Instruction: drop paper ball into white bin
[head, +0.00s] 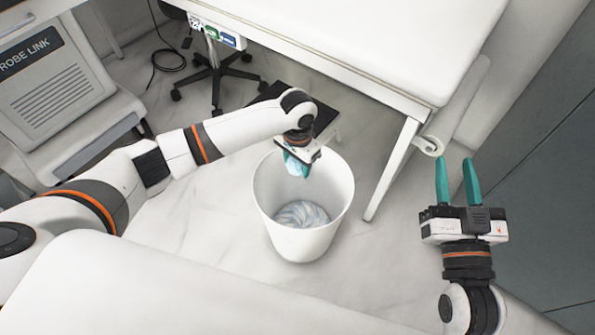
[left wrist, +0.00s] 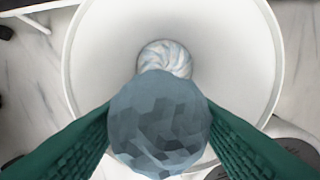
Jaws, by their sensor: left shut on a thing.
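The white bin (head: 335,207) stands upright on the floor in the middle of the head view, open at the top. In the left wrist view the bin (left wrist: 222,45) fills most of the picture, seen from above. My left gripper (head: 298,172) is over the bin's opening, near its back rim, fingers pointing down. It is shut on the faceted blue-grey paper ball (left wrist: 158,122), held between the two green fingers (left wrist: 75,145). The ball is partly hidden by the gripper in the head view. My right gripper (head: 457,178) is open and empty at the right, fingers apart.
A round blue-and-white swirled thing (head: 302,214) lies at the bin's bottom. A white-topped table (head: 370,40) stands behind, its leg (head: 392,168) right of the bin. A wheeled stand (head: 215,75) is at the back. Marble floor (head: 380,265) is clear at front right.

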